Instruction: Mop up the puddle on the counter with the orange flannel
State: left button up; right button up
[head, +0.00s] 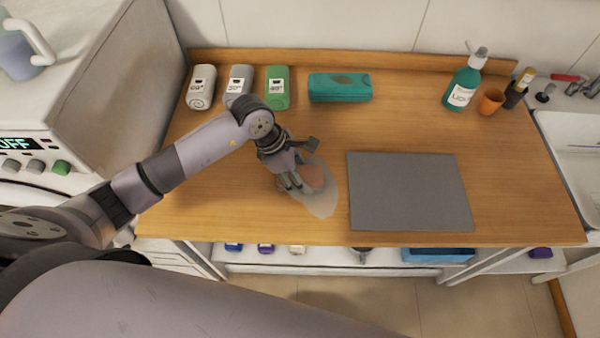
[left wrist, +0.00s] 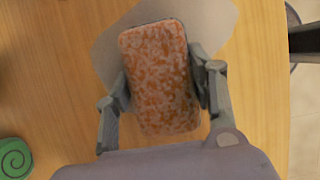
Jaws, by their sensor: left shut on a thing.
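The orange flannel (head: 313,175), a mottled orange and pale block, is at the left-centre of the wooden counter (head: 410,120). In the left wrist view the flannel (left wrist: 157,75) fills the space between the fingers. My left gripper (head: 301,177) is shut on it, with one finger along each long side. The puddle (head: 322,204) is a pale grey patch under and around the flannel. It also shows in the left wrist view (left wrist: 216,22), past the flannel's far end. Whether the flannel touches the surface is hard to tell. My right gripper is out of view.
A grey mat (head: 410,192) lies right of the puddle. Rolled towels, including a green one (head: 277,88), and a teal case (head: 340,88) stand behind. A soap bottle (head: 464,84) and an orange cup (head: 490,102) stand back right. The counter's front edge is close.

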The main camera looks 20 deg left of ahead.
aim_at(311, 174)
pick_arm(q)
jog(key=shift+f+b, duration=0.3)
jog(key=shift+f, duration=0.05)
jog(key=shift+w+d+r+b, duration=0.1)
jog(key=shift+w+d+b, duration=0.15)
jog(key=shift+d, duration=0.5)
jog(key=shift+w+d+b, duration=0.2)
jog(key=shift+d+b, duration=0.05)
jog(key=shift+d, duration=0.45)
jog(key=shift+w+d+b, duration=0.25)
jog(key=shift+d+b, duration=0.1)
jog(key=shift+d, duration=0.4)
jog(key=shift+w+d+b, duration=0.2)
jog(key=shift+d+b, duration=0.15)
jog(key=shift+d, duration=0.35)
jog(key=shift+s+a+b, duration=0.25)
jog(key=shift+a, duration=0.55)
jog(key=shift+s+a+b, duration=0.2)
jog(key=shift+a, duration=0.6)
jog(key=shift+s+a+b, duration=0.25)
jog(key=shift+a, duration=0.55)
jog(key=shift+s+a, duration=0.2)
jog(key=shift+a, duration=0.4)
jog(key=shift+r+p, duration=2.05)
jog(key=shift+r, duration=2)
jog(key=shift+f, duration=0.1)
